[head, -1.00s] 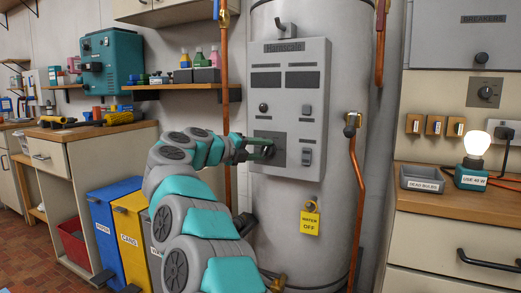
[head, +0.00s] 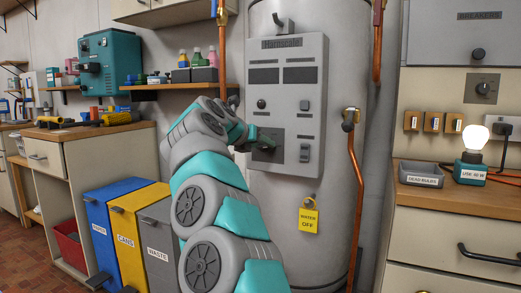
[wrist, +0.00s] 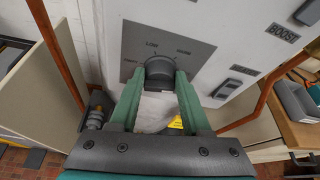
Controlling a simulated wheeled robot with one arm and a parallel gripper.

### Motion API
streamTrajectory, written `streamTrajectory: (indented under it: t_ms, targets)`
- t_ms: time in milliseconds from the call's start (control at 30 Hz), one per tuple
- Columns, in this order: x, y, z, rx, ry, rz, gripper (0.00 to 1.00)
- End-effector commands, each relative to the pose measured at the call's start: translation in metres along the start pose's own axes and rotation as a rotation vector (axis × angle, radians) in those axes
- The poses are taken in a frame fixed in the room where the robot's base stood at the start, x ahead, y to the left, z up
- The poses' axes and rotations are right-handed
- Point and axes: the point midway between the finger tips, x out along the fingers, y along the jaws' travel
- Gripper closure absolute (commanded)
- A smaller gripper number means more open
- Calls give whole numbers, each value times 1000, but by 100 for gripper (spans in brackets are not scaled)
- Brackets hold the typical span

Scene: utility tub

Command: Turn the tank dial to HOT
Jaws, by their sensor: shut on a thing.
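The tank (head: 330,215) is a tall grey cylinder with a control panel (head: 313,125) on its front. The tank dial (wrist: 159,70) is a dark round knob on a grey plate low on the panel. In the wrist view, LOW and WARM are printed above it, with a smaller, unclear word to its left; I see no readable HOT. My gripper (wrist: 161,77) has its green fingers on either side of the dial, shut on it. I cannot tell where the dial points. In the head view, my wrist partly hides the dial plate (head: 272,143).
Switches (head: 305,152) sit right of the dial. A yellow WATER OFF tag (head: 309,216) hangs below the panel. Copper pipes (head: 357,195) run beside the tank. Blue, yellow and grey bins (head: 158,240) stand at left. A counter with a lit bulb (head: 475,140) is at right.

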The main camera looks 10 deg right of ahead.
Motion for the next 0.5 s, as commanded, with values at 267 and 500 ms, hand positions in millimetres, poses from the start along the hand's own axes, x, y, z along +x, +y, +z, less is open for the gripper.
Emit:
streamTrajectory:
  t_ms: [267,500]
  targets:
    - [2,-2,-4,136,6,57,100]
    - [2,-2,-3,188,5,78,100]
